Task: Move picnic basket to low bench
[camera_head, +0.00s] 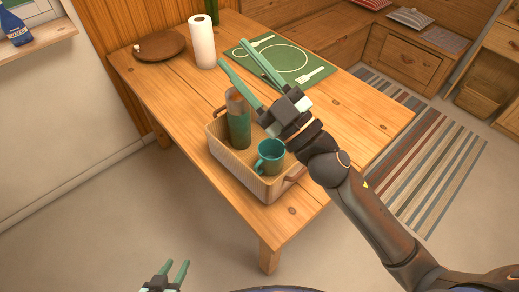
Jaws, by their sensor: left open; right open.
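The picnic basket (228,168) is a light, woven, open-topped box with brown handles at its ends. It stands on the wooden table (345,125), near the front edge. A tall bottle (239,125) and a teal mug (270,157) stand in it. My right gripper (234,52) is open and empty, above the table beyond the basket; its wrist passes over the basket's far right side and hides part of it. My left gripper (176,264) is open and empty, low at the bottom edge, well apart from the basket. A low wooden bench (325,32) runs along the back wall.
A paper towel roll (202,42), a round brown board (159,46) and a green placemat (280,60) are on the table's far part. Cushions (410,18) lie on the bench. A striped rug (430,150) covers the floor at right. The near floor is clear.

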